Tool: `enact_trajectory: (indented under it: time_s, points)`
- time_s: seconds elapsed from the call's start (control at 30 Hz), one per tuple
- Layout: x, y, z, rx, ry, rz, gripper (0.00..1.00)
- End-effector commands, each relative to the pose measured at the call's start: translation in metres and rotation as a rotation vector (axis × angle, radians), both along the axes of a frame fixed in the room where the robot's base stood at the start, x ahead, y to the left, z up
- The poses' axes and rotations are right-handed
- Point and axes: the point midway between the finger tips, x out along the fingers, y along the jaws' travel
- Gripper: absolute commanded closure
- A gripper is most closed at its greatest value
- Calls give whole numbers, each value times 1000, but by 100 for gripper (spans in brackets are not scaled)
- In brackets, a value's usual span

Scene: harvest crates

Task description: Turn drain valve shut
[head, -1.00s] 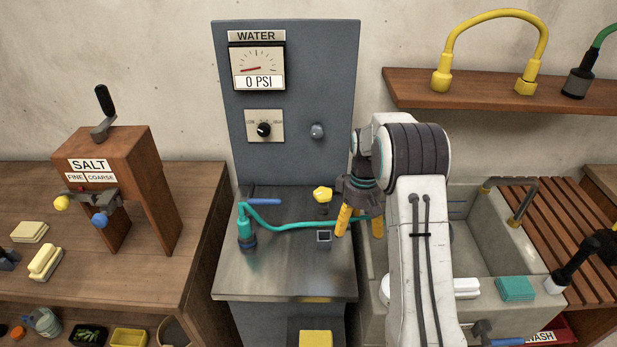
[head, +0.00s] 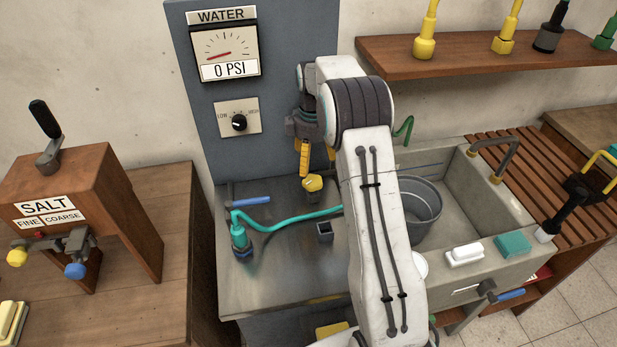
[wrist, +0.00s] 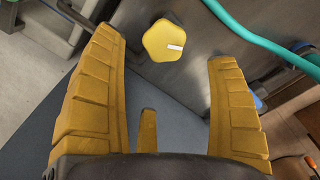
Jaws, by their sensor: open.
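A yellow lobed knob (head: 313,183) with a white mark stands on the metal counter. In the wrist view the knob (wrist: 164,40) shows between and beyond my fingertips, not gripped. My gripper (head: 303,158) is open, its yellow fingers pointing down just above and behind the knob in the head view; the wrist view shows both fingers (wrist: 165,58) spread and empty. A blue-handled valve (head: 505,294) sits low at the front of the sink, and a blue lever (head: 252,201) is beside the teal hose fitting. No label shows which one is the drain valve.
The teal hose (head: 285,222) crosses the counter close to the knob. A grey panel with the water gauge (head: 223,54), reading 0 PSI, stands behind. The sink (head: 500,205) at right holds a grey bucket (head: 424,200). The salt dispenser (head: 90,190) stands at left.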

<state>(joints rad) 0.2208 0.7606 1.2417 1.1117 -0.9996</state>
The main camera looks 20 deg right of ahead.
Motion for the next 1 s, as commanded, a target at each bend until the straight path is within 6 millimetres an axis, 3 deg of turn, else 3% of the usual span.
enact_trajectory:
  time_s: [0.57,1.0]
  points:
    - [-7,2,-2,3,30,315,19]
    - [-7,2,-49,3,30,331,19]
